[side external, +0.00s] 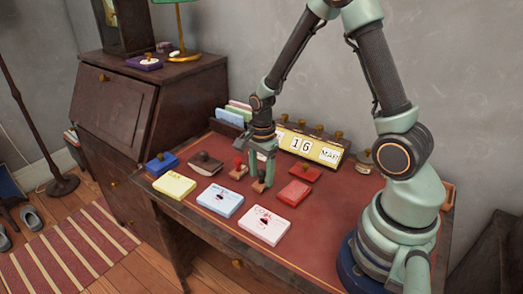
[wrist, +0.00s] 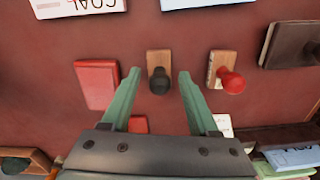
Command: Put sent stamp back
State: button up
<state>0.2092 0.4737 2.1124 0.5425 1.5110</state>
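A stamp with a wooden base and black knob (wrist: 158,58) stands on the red desk top, centred between my fingers in the wrist view. Its base also shows under my gripper in the side view (side external: 258,187), where the fingers hide its knob. My gripper (wrist: 159,73) points down and is open, with a visible gap to the stamp on both sides. It also shows in the side view (side external: 262,180). A second stamp with a red knob (wrist: 231,80) stands just right of my right finger, and beside my gripper in the side view (side external: 238,171). I cannot read which stamp is which.
A red box (wrist: 96,84) lies close left of my left finger. White (side external: 264,226), pale blue (side external: 220,200) and yellow (side external: 174,185) paper blocks line the front. A brown box (side external: 206,163) and blue box (side external: 162,163) lie left. A calendar (side external: 308,147) stands behind.

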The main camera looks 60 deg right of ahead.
notch_tip(320, 180, up, 12)
notch_tip(320, 180, up, 6)
jog(key=n+t, duration=0.2)
jog(key=n, duration=0.6)
send_over(262, 171)
jog(key=s+a, duration=0.2)
jog(key=a, duration=0.1)
jog(key=s+a+r+n+t, duration=0.3)
jog(key=s+a+r+n, duration=0.1)
jog(key=n, duration=0.7)
jog(key=shift+s+a+r+n, duration=0.15)
jog(key=shift+s+r+n, duration=0.15)
jog(key=shift+n, duration=0.1)
